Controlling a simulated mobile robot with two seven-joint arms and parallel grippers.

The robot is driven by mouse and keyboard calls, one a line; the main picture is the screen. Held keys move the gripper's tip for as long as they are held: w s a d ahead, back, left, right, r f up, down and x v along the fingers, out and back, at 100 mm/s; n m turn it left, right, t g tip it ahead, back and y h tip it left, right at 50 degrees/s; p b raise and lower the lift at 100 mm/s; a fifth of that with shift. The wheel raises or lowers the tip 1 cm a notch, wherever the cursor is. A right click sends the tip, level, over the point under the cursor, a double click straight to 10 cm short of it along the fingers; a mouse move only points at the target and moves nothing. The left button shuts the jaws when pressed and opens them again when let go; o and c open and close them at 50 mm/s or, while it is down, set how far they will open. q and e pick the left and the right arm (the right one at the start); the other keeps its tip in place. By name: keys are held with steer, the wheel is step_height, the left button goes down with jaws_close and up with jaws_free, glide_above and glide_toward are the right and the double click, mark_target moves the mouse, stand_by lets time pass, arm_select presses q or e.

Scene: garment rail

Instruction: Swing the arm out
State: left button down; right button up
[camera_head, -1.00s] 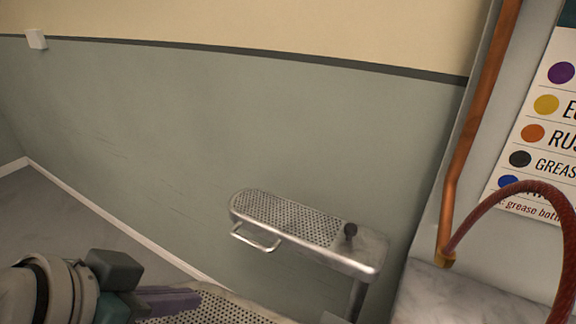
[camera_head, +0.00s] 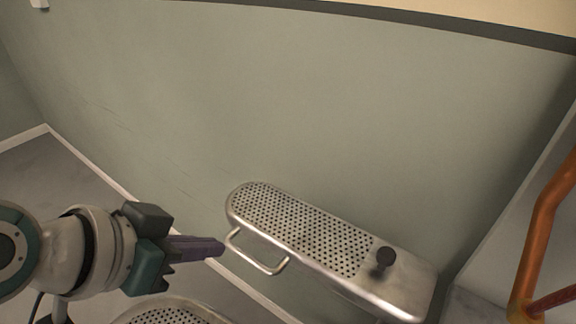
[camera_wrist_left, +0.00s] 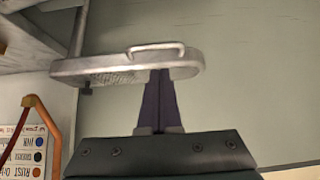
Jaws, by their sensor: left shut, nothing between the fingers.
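The swing arm (camera_head: 300,235) is a metal board with a rounded end and a perforated top, standing out near the green wall. A dark knob (camera_head: 385,260) is at its right end. A wire handle (camera_head: 256,257) is on its near side, close to the rounded end. My left gripper (camera_head: 222,247) is shut and empty, its purple fingertips just left of the handle. In the left wrist view the fingers (camera_wrist_left: 161,75) point at the arm's edge (camera_wrist_left: 100,66), beside the handle (camera_wrist_left: 157,47). I cannot tell whether they touch. My right gripper is not in view.
A second perforated board (camera_head: 170,316) lies low in front, below my left gripper. An orange-brown pipe (camera_head: 540,235) with a red hose stands at the right. The wall (camera_head: 300,100) behind is bare. Open floor (camera_head: 45,185) shows at the left.

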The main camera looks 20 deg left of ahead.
arm_select(q)
steer(key=b, duration=0.2)
glide_toward(258, 245)
steer(key=x, duration=0.5)
steer(key=shift+w, duration=0.2)
steer(key=shift+s, duration=0.2)
